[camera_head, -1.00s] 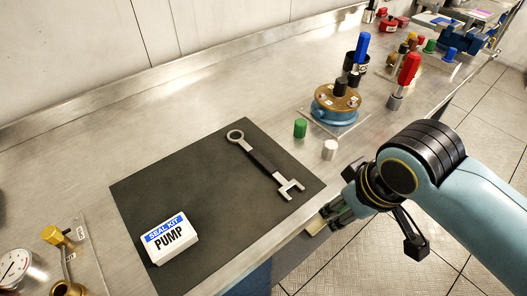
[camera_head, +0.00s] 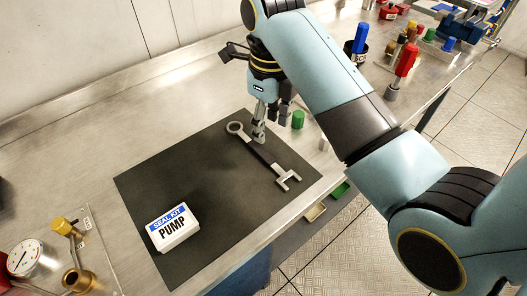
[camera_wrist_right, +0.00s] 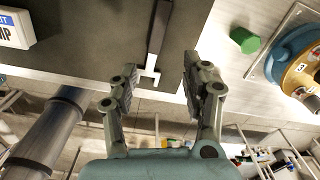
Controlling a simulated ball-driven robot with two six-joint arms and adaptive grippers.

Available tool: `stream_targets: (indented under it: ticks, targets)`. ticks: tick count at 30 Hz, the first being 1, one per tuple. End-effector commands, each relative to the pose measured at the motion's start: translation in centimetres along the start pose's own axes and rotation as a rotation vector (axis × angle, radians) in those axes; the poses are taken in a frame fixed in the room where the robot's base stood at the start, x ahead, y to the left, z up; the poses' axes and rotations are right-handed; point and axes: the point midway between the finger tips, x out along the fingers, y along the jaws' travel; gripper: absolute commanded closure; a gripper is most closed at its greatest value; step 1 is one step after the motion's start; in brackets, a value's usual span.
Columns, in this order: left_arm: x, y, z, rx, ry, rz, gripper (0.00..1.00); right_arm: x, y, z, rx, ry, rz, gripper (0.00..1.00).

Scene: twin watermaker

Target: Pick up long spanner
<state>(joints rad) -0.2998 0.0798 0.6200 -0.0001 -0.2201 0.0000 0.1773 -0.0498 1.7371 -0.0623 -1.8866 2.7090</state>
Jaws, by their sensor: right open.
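The long spanner (camera_head: 267,162) lies on the dark mat (camera_head: 205,180), with a ring at its far left end, a dark handle and an open jaw at its near right end. My right gripper (camera_head: 268,126) points down over the ring end of the handle and hides a little of it. In the right wrist view its two fingers (camera_wrist_right: 160,72) are apart and nothing is between them in contact. There the spanner (camera_wrist_right: 158,32) shows its dark handle and pale jaw end beyond the fingertips. My left gripper is not in view.
A white seal kit box (camera_head: 174,228) sits at the mat's front left. A green cap (camera_head: 298,119) stands close right of my right gripper. A gauge (camera_head: 27,258) and brass fitting (camera_head: 78,279) are at lower left. The bench behind the mat is clear.

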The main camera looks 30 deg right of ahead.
Motion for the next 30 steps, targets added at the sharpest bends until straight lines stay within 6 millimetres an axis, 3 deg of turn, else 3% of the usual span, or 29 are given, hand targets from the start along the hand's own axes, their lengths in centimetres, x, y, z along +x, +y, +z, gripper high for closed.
stream_targets:
  ticks: [3, 7, 15, 20, 30]
  targets:
    - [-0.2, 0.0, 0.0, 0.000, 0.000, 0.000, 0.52, -1.2, 0.0, 1.3, 0.180, 0.014, 0.012, 0.52]
    - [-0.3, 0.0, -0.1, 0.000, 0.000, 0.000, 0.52, -1.1, 0.1, 1.7, 0.270, 0.025, 0.017, 0.52]
    - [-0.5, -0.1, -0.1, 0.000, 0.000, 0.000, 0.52, 3.1, 0.2, 1.6, 0.283, 0.027, 0.018, 0.52]
    - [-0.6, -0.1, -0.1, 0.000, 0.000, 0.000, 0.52, 4.3, 0.2, 1.5, 0.282, 0.026, 0.018, 0.52]
    - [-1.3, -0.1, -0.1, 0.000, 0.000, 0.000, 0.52, 8.9, 0.3, 1.0, 0.281, 0.024, 0.018, 0.52]
